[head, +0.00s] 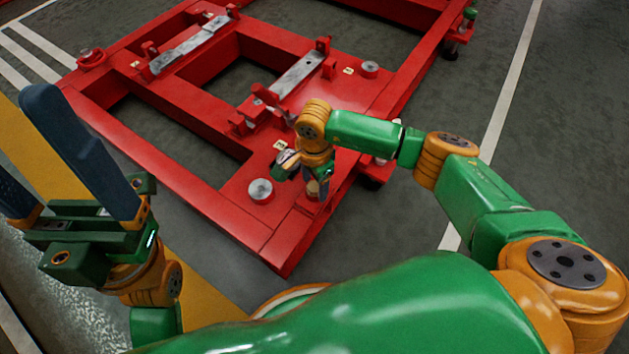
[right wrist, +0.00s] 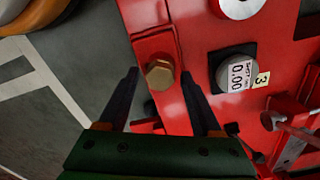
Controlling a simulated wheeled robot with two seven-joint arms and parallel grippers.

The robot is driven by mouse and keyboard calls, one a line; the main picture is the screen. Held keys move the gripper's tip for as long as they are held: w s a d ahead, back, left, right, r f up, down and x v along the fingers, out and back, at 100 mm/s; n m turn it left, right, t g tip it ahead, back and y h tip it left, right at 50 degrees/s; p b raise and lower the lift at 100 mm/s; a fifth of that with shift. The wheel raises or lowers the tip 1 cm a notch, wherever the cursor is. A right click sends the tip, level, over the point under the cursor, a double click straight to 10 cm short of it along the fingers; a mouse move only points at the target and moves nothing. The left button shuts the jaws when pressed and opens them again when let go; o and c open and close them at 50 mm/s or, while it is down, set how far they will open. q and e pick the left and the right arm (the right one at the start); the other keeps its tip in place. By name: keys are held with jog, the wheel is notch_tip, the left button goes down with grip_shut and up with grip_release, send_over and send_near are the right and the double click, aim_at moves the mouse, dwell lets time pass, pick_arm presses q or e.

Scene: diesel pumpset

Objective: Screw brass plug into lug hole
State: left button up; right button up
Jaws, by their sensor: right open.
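The brass plug (right wrist: 160,74) shows its hex head in the right wrist view, at the edge of the red frame (right wrist: 205,55). My right gripper (right wrist: 160,80) is open, with one dark finger on each side of the plug and visible gaps. In the head view my right gripper (head: 318,184) points down at the frame's near right corner and partly covers the plug. The lug hole cannot be made out. My left gripper (head: 22,135) is open and empty at the left, away from the frame.
A round gauge (right wrist: 237,74) reading 0.00, beside a tag marked 3, sits near the plug. A silver disc (head: 260,190) lies on the frame's near corner. Clamps and grey bars (head: 298,74) stand farther back. Grey floor (head: 560,130) is clear at the right.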

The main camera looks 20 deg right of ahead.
jog(key=n, duration=0.4)
grip_shut()
jog(key=shift+f+b, duration=0.1)
jog(key=shift+b, duration=0.2)
dwell(0.3)
jog(key=shift+s, duration=0.1)
